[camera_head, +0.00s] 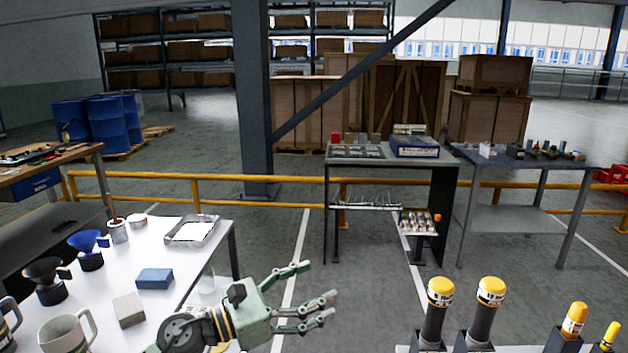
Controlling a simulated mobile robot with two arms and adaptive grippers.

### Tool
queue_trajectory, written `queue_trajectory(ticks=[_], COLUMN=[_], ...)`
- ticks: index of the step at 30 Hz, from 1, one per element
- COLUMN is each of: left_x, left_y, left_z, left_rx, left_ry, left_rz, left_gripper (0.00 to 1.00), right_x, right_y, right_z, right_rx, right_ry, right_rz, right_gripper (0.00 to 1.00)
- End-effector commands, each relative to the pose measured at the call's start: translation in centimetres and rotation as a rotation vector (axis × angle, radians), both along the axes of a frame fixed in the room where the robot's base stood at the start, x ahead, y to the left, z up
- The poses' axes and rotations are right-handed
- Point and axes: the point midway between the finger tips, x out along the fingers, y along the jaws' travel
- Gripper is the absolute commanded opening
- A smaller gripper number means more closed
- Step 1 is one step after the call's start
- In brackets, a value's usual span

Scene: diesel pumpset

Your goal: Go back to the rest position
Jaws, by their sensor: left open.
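My left gripper (316,288) comes in from the lower left. Its fingers are spread open and point right, with nothing between them. It is beside the right edge of the white table (196,262), apart from the objects there. My right gripper is not in view.
The white table holds mugs (66,335), a blue block (155,278), a grey block (129,309) and a tray (192,231). Yellow-capped cylinders (437,312) stand at the lower right. A yellow rail (240,178) crosses behind. A dark workbench (383,160) stands ahead; open floor lies before it.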

Motion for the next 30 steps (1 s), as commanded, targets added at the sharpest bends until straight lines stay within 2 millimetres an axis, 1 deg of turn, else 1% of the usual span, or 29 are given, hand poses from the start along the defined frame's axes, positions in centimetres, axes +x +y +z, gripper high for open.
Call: queue_trajectory(ticks=[1, 2, 4, 5, 6, 8, 9, 11, 12, 14, 15, 17, 18, 19, 20, 21, 23, 24, 26, 27, 29, 30], left_x=[-0.3, -0.3, -0.1, 0.0, 0.1, 0.0, -0.2, -0.9, -1.7, -3.4, -4.9, -7.5, -9.4, -11.0, -12.6, -14.6, -17.5, -19.2, -21.6, -23.2, -25.3, -26.7], left_y=[0.4, 1.0, 3.1, 4.2, 5.9, 8.6, 10.4, 13.1, 14.8, 17.1, 18.4, 19.8, 20.5, 20.9, 21.2, 21.4, 21.5, 21.5, 21.4, 21.3, 21.1, 21.0], left_z=[0.9, 1.5, 2.2, 2.2, 1.8, 0.6, -0.7, -3.2, -5.3, -8.7, -11.1, -14.6, -16.8, -18.4, -19.8, -21.4, -23.4, -24.4, -25.6, -26.3, -27.1, -27.6], left_rx=[-0.169, -0.275, -0.521, -0.626, -0.765, -0.971, -1.109, -1.312, -1.445, -1.643, -1.770, -1.947, -2.058, -2.136, -2.207, -2.293, -2.401, 2.391, 2.299, 2.243, 2.169, 2.121], left_ry=[0.102, 0.169, 0.329, 0.400, 0.498, 0.644, 0.743, 0.889, 0.984, 1.125, 1.210, 1.327, 1.395, 1.441, 1.481, 1.528, 1.580, -1.561, -1.480, -1.434, -1.368, -1.325], left_rz=[0.052, 0.088, 0.170, 0.207, 0.255, 0.331, 0.385, 0.468, 0.529, 0.626, 0.696, 0.803, 0.878, 0.935, 0.993, 1.065, 1.169, -1.198, -1.196, -1.200, -1.202, -1.205], left_gripper=[0.70, 0.70, 0.70, 0.70, 0.70, 0.70, 0.70, 0.70, 0.70, 0.70, 0.70, 0.70, 0.70, 0.70, 0.70, 0.70, 0.70, 0.70, 0.70, 0.70, 0.70, 0.70], right_x=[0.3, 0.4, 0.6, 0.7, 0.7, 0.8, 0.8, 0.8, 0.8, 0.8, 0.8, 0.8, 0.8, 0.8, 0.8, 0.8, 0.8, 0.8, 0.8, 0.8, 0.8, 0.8], right_y=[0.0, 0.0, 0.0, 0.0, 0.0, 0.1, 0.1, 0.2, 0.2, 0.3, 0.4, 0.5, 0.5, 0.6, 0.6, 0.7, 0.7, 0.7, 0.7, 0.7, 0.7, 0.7], right_z=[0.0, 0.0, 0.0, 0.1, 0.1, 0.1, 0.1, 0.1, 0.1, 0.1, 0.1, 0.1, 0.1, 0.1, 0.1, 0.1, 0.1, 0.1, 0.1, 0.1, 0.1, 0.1], right_rx=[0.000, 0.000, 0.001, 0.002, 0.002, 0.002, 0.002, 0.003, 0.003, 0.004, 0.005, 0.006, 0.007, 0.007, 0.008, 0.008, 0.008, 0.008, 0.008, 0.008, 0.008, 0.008], right_ry=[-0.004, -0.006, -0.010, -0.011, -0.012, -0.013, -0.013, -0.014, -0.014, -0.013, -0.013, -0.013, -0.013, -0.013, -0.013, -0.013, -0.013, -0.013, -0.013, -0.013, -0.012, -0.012], right_rz=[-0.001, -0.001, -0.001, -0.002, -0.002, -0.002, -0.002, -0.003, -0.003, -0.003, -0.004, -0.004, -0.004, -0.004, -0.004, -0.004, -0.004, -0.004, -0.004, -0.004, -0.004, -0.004], right_gripper=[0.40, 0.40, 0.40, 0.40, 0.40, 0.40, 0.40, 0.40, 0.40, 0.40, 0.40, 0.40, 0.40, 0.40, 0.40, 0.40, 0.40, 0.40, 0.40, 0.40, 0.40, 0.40])
